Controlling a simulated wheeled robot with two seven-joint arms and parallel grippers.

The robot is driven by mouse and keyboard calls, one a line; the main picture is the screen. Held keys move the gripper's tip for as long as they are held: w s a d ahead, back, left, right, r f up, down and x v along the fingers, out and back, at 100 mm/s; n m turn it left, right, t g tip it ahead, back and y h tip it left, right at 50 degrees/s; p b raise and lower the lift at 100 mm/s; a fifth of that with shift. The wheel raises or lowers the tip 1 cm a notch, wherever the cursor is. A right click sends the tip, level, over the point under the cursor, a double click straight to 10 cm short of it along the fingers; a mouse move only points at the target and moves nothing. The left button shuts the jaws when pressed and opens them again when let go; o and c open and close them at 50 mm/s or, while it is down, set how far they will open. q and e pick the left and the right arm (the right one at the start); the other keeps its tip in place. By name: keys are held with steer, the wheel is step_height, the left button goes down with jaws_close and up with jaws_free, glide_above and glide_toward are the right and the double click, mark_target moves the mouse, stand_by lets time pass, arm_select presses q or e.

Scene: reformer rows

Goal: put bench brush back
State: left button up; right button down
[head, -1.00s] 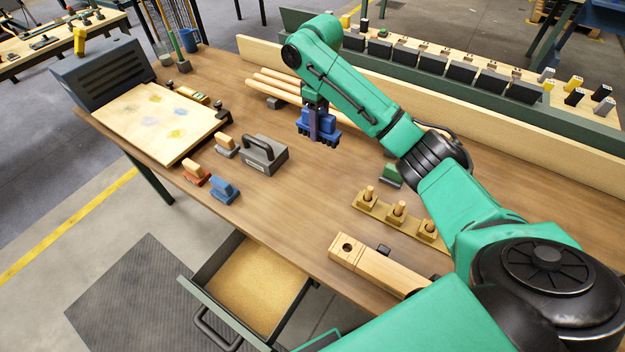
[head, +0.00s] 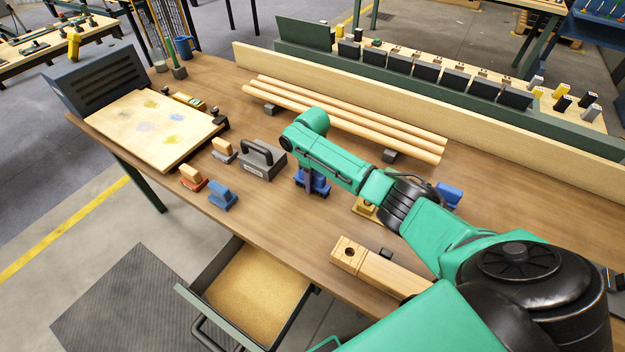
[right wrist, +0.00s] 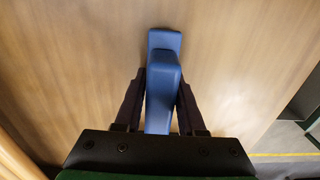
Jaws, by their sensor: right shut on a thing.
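My right gripper (head: 312,190) points down over the middle of the bench in the head view. It is shut on a blue block-like thing, which I take to be the bench brush (head: 318,180). In the right wrist view the blue brush (right wrist: 163,75) lies between the two dark fingers (right wrist: 160,105), its far end sticking out beyond them. In the head view the arm hides part of it, and I cannot tell whether its underside touches the bench. My left gripper is not in view.
A grey block with a black handle (head: 262,163) stands just left of the gripper. Long wooden rods (head: 350,125) lie behind the arm. A wooden block (head: 375,270) lies in front. Blue (head: 222,199) and red (head: 192,180) blocks sit left. A drawer (head: 200,300) stands open below.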

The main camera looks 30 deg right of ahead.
steer(key=shift+d, duration=0.15)
steer(key=c, duration=0.5)
jaws_free()
steer(key=shift+s, duration=0.1)
step_height(320, 180, up, 12)
steer(key=shift+r+b, duration=0.1)
steer(key=shift+b, duration=0.45)
